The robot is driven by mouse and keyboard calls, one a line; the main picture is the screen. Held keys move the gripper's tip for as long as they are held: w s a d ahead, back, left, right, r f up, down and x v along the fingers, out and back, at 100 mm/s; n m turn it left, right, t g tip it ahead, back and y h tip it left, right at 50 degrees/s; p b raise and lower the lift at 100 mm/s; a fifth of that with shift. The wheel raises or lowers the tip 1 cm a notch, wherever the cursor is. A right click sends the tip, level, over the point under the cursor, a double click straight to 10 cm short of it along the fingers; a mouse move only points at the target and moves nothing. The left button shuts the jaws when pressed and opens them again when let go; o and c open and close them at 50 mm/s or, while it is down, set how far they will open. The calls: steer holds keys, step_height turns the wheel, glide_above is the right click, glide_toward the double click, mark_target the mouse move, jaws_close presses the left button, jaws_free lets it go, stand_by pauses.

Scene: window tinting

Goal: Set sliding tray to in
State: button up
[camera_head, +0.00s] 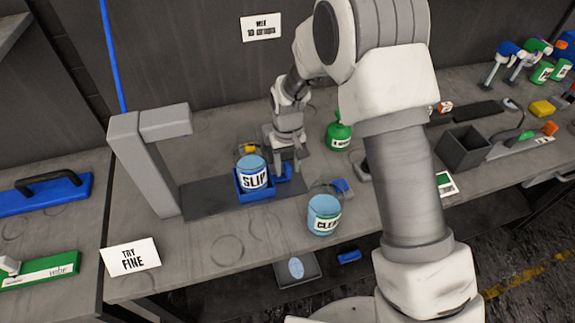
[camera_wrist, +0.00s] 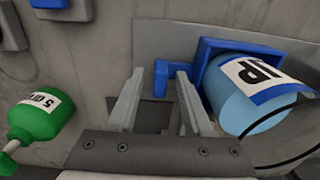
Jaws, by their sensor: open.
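The sliding tray (camera_head: 241,184) is a blue open holder on a dark flat track (camera_head: 215,197), just right of a grey arch-shaped stand (camera_head: 143,160). A light blue tub labelled SLIP (camera_head: 252,173) stands in it. The tray (camera_wrist: 208,48) and tub (camera_wrist: 243,97) also show in the wrist view. A blue handle (camera_head: 283,174) sticks out from the tray's right side. My gripper (camera_head: 287,172) points down over this handle. In the wrist view, my gripper (camera_wrist: 160,74) is open, with the handle (camera_wrist: 161,70) at its fingertips; I cannot tell whether they touch.
A light blue tub labelled CLE... (camera_head: 324,214) stands in front of my gripper. A green bottle (camera_head: 339,135) stands behind and to the right. A grey open bin (camera_head: 465,150) is further right.

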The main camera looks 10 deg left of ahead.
steer(key=shift+c, duration=0.2)
jaws_close()
stand_by(1.1)
